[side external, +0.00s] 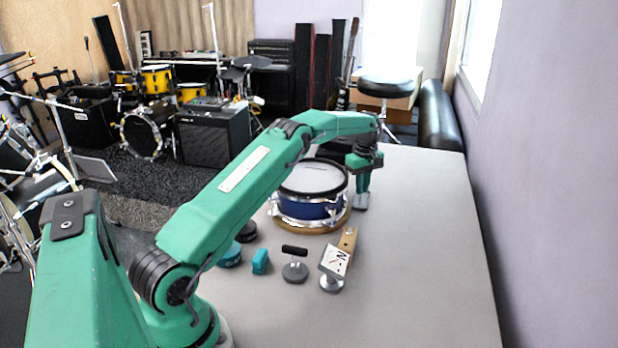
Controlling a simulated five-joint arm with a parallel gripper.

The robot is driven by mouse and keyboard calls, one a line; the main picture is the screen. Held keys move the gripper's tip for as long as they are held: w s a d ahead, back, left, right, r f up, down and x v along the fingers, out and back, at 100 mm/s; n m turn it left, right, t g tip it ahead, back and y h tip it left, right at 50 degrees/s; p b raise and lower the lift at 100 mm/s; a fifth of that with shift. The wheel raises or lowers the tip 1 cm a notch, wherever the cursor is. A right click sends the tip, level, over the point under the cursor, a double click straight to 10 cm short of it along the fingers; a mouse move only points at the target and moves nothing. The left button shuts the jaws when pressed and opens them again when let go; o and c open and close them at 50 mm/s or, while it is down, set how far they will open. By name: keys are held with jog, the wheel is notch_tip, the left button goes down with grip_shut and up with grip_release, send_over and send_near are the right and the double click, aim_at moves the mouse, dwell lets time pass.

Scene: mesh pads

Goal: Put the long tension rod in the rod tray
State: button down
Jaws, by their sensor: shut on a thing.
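My green gripper (362,189) points down just right of a blue snare drum (305,206), low over the grey table. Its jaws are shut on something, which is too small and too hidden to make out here. The grey tips are close to the table surface; I cannot tell whether they touch it. I cannot pick out the long tension rod or the rod tray in this view.
The drum sits on a round wooden base (307,228). In front stand a teal block (260,262), a teal round piece (230,256), a black-topped grey stand (295,268) and a white marked plate (335,261) with a wooden block (348,240). The table's right side (430,250) is clear.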

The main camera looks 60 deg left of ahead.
jog(key=c, duration=1.5)
grip_release()
jog(key=shift+r, duration=0.1)
notch_tip(320, 180, up, 12)
